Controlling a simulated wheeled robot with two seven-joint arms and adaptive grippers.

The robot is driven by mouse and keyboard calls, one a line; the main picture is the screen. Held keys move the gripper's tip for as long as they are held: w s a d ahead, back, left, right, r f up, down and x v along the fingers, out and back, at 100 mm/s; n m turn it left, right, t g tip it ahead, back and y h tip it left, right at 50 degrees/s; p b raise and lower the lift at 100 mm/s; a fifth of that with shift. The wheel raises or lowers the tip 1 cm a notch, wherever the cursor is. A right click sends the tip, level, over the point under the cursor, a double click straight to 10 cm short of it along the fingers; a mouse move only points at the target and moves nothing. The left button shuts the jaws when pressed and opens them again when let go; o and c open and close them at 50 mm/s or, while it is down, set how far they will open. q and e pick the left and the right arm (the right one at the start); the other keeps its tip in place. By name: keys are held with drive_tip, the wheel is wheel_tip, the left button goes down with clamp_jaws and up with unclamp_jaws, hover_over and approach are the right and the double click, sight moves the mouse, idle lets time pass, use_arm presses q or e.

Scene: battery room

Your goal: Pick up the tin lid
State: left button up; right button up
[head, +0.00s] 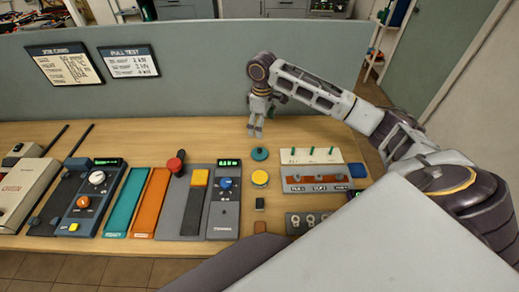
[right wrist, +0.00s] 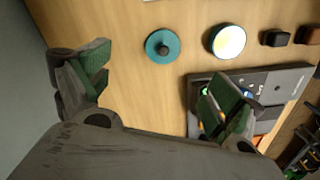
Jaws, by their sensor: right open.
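The tin lid looks to be the round teal disc with a dark knob (head: 260,154) lying on the wooden table. It also shows in the right wrist view (right wrist: 158,57), flat on the wood with its knob up. My right gripper (head: 255,131) hangs above the table, beyond the lid. In the right wrist view its green-padded fingers (right wrist: 160,90) are wide apart with nothing between them. My left gripper is not in view.
A white board with green pegs (head: 312,154) stands right of the lid. A grey tester with a blue knob (head: 225,200) is at its near left. A grey partition (head: 200,90) closes the back. Bare wood lies left of the lid.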

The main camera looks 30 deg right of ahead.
drive_tip(key=shift+r, duration=0.15)
hover_over(259, 149)
drive_tip(key=shift+s+d+f, duration=0.1)
drive_tip(key=shift+d+f, duration=0.05)
drive_tip(key=shift+f, duration=1.3)
drive_tip(key=shift+d+f, duration=0.15)
drive_tip(key=shift+f, duration=1.3)
drive_tip(key=shift+s+d+f, duration=0.1)
drive_tip(key=shift+d+f, duration=0.05)
drive_tip(key=shift+f, duration=1.3)
drive_tip(key=shift+f, duration=0.1)
drive_tip(key=shift+a+f+p, duration=0.25)
drive_tip(key=shift+f+p, duration=0.05)
drive_tip(key=shift+f, duration=0.65)
drive_tip(key=shift+a+f+p, duration=0.2)
drive_tip(key=shift+f+p, duration=0.1)
drive_tip(key=shift+f, duration=1.25)
drive_tip(key=shift+c, duration=0.2)
